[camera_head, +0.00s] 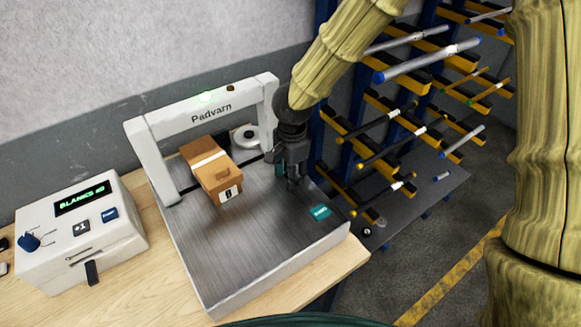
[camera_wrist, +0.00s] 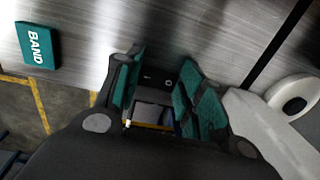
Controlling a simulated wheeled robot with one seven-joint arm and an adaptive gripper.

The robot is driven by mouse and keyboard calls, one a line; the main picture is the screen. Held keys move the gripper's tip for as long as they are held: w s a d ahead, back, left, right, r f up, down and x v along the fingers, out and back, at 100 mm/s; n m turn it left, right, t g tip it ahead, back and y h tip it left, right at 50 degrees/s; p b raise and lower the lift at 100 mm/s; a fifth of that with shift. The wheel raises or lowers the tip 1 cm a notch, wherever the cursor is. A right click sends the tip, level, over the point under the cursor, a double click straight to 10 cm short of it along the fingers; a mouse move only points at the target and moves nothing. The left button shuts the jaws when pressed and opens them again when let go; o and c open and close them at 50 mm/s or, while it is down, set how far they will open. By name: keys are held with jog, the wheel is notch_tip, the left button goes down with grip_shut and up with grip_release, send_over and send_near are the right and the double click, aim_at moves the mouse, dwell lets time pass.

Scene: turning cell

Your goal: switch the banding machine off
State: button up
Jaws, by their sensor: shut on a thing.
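The banding machine (camera_head: 205,115) is a white arch marked "Padvarn" over a grey metal bed (camera_head: 262,243). My gripper (camera_head: 293,180) is at the right side of the bed, near the arch's right leg. In the wrist view its green-padded fingers (camera_wrist: 160,95) stand either side of a dark switch (camera_wrist: 153,77) with small pale marks, and are shut on it. The switch is hidden by my gripper in the head view. A teal BAND button (camera_head: 320,212) also shows in the wrist view (camera_wrist: 38,46).
A brown box (camera_head: 215,178) with a white band lies on the bed under the arch. A white round part (camera_head: 246,137) sits behind it. A counter box (camera_head: 80,235) reading "BLANKS" stands at left on the wooden table (camera_head: 155,270). A rack of bars (camera_head: 400,130) stands close at right.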

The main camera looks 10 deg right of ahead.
jog(key=shift+w+g+p, duration=0.15)
jog(key=shift+g+p, duration=0.15)
jog(key=shift+p, duration=0.85)
jog(key=o, duration=1)
jog(key=shift+r, duration=0.15)
notch_tip(320, 180, up, 12)
jog(key=shift+f, duration=0.1)
